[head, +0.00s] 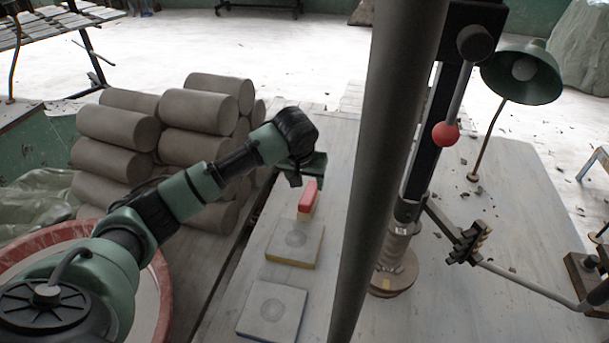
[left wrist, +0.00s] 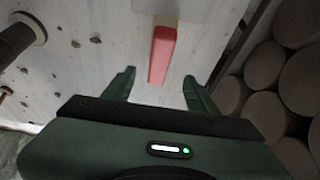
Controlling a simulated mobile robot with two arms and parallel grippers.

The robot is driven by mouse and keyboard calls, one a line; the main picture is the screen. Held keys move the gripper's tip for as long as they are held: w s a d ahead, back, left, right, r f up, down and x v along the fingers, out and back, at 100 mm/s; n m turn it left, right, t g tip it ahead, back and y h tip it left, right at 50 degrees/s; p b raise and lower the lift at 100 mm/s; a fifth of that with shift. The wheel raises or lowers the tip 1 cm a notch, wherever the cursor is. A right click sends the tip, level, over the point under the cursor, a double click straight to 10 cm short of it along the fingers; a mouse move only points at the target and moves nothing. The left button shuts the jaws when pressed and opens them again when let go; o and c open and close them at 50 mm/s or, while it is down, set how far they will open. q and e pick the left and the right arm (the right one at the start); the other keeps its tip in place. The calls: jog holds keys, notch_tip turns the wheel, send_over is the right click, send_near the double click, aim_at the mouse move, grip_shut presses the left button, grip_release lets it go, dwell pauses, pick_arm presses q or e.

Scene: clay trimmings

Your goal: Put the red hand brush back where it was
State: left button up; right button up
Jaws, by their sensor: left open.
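The red hand brush (head: 309,196) is on the grey work table (head: 225,305), at the far edge of a square slab with a yellow rim (head: 293,246). I cannot tell whether it touches the slab. My left gripper (head: 308,172) is just above and behind the brush, with its fingers partly hidden in the head view. In the left wrist view the left gripper (left wrist: 160,75) is open, and the red handle (left wrist: 162,52) shows between and beyond its two fingers. The fingers appear apart from the handle. My right gripper is not in view.
A second square slab (head: 270,312) lies nearer on the table. Stacked clay cylinders (head: 197,110) stand left, by a red-rimmed tub (head: 165,290). A red-knobbed lever (head: 446,133) and a green lamp (head: 522,72) stand right. Clay crumbs lie on the table.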

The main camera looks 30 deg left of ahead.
pick_arm(q)
jog(key=shift+v, duration=2.05)
jog(key=shift+f, duration=0.1)
